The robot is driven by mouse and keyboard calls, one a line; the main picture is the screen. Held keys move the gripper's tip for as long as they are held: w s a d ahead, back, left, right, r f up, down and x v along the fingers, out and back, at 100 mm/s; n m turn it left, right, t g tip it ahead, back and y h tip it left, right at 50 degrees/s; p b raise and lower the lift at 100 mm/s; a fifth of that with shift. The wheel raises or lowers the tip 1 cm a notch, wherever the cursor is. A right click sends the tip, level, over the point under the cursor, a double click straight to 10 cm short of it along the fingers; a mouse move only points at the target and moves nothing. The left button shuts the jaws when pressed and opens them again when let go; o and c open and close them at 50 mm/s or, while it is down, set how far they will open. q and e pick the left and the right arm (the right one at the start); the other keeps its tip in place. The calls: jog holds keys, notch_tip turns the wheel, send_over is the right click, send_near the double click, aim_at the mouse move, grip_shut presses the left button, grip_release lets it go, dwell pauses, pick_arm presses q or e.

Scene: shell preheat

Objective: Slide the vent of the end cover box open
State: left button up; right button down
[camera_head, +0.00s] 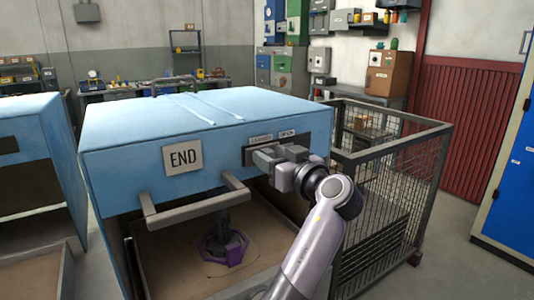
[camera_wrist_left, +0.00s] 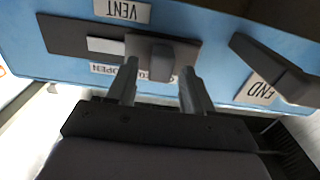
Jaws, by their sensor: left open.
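The end cover box (camera_head: 190,120) is a large blue box with an END label (camera_head: 183,157) on its front. Its vent is a dark slot (camera_head: 250,155) on the front, right of that label; in the left wrist view the dark plate (camera_wrist_left: 65,36) carries a grey slider with a raised knob (camera_wrist_left: 160,58). The slider sits at the plate's END-label side. My left gripper (camera_wrist_left: 158,78) is open, its fingers on either side of the knob's lower part; contact cannot be told. In the head view the gripper (camera_head: 278,165) hides part of the vent. My right gripper is not in view.
A grey bar handle (camera_head: 195,207) sticks out below the END label. A wire mesh cage (camera_head: 385,175) stands close on the right of the box. Another blue box (camera_head: 30,130) stands left. A purple ring-shaped part (camera_head: 224,250) sits under the cover.

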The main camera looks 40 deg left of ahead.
pick_arm(q)
jog(key=shift+w+a, duration=0.1)
jog(key=shift+a, duration=0.2)
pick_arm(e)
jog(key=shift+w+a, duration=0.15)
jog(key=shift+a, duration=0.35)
pick_arm(q)
grip_shut()
